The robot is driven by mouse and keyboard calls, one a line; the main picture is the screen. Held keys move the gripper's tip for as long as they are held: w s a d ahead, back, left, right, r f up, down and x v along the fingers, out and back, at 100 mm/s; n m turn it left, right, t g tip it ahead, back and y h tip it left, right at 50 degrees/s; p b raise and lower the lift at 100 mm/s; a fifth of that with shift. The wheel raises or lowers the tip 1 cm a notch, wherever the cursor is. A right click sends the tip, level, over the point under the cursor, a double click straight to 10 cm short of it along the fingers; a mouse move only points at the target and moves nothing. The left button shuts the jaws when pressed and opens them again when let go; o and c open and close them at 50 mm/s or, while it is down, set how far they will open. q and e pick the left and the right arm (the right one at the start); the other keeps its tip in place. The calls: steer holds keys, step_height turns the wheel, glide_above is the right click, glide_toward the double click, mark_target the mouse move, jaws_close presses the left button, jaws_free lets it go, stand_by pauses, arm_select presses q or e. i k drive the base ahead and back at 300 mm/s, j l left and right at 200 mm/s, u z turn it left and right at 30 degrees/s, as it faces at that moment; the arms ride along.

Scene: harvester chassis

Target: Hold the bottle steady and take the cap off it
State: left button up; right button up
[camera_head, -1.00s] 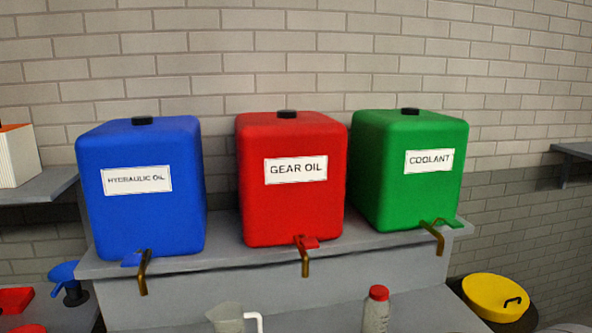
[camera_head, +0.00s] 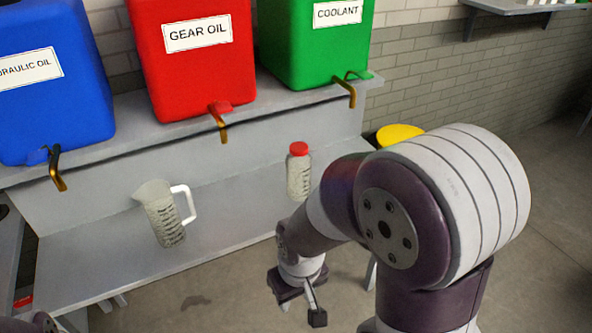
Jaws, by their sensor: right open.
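The bottle (camera_head: 298,176) stands upright on the grey lower shelf, near its right end. It is pale and see-through with dark markings, and its red cap (camera_head: 298,149) is on top. My right gripper (camera_head: 300,305) is open and empty. It hangs in front of the shelf, below the bottle in the picture and apart from it. My right arm covers the area just right of the bottle. My left gripper is not in view.
A measuring jug (camera_head: 163,218) with a white handle stands left of the bottle. Blue (camera_head: 75,110), red (camera_head: 190,80) and green (camera_head: 315,55) tanks with brass taps stand on the upper ledge. A yellow lid (camera_head: 399,134) shows behind my right arm. The shelf between jug and bottle is clear.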

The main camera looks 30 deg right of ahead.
mark_target(298, 170)
steer(key=i+l, duration=0.15)
steer(key=l, duration=0.2)
steer(key=i+l, duration=0.15)
steer(key=l, duration=0.2)
steer(key=i+l, duration=0.15)
steer(key=l, duration=0.2)
steer(key=i+l, duration=0.15)
steer(key=l, duration=0.2)
steer(key=i+l, duration=0.2)
steer(key=l, duration=0.15)
steer(key=i+l, duration=0.15)
steer(key=l, duration=0.2)
